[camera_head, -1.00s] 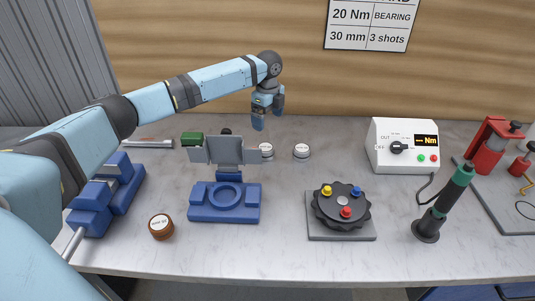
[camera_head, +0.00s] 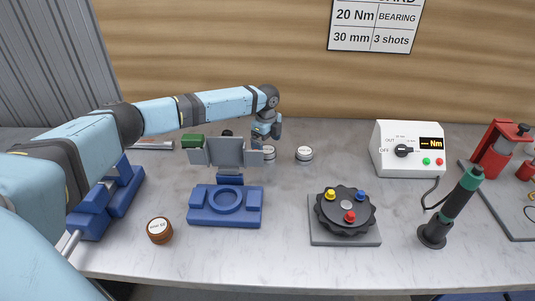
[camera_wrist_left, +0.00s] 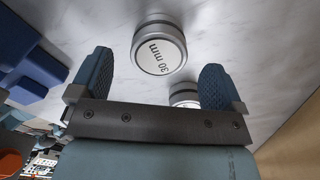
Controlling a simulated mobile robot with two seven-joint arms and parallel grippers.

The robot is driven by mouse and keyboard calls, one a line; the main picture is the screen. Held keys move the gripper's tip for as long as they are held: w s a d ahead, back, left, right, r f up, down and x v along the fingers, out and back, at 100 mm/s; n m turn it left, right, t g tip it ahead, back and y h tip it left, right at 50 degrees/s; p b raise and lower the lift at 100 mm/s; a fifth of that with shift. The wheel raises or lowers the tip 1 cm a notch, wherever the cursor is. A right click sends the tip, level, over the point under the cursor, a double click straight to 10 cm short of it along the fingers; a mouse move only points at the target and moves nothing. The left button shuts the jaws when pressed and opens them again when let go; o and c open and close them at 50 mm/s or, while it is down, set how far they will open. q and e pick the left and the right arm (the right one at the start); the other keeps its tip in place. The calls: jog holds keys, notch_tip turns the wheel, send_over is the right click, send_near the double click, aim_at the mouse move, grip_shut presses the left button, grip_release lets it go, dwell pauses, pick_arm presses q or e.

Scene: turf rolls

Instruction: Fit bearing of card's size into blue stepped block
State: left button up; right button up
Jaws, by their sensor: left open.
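The card (camera_head: 376,25) on the wall reads 20 Nm, bearing, 30 mm, 3 shots. The blue stepped block (camera_head: 197,207) lies on the table with an empty-looking round recess. Two silver bearings stand behind it: one (camera_head: 269,153) by my left gripper (camera_head: 267,140), partly hidden, and one (camera_head: 304,154) to its right. In the left wrist view, a bearing marked 30 mm (camera_wrist_left: 160,50) shows beyond and between the open fingers of my left gripper (camera_wrist_left: 158,78), apart from them. Another bearing (camera_wrist_left: 184,92) is partly hidden by the gripper. My right gripper is out of view.
A grey plate fixture (camera_head: 226,151) stands behind the block, close to the gripper. A brown pot (camera_head: 159,230), a blue vise-like fixture (camera_head: 90,212), a black dial (camera_head: 345,211), a white Nm box (camera_head: 408,150) and a green-black tool (camera_head: 452,213) stand around. The front table centre is clear.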

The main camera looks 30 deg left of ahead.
aim_at(266, 149)
pick_arm(q)
jog(key=shift+f, duration=1.6)
jog(key=shift+c, duration=0.3)
jog(key=c, duration=1.1)
jog(key=shift+a+r, duration=0.1)
jog(key=shift+r, duration=0.1)
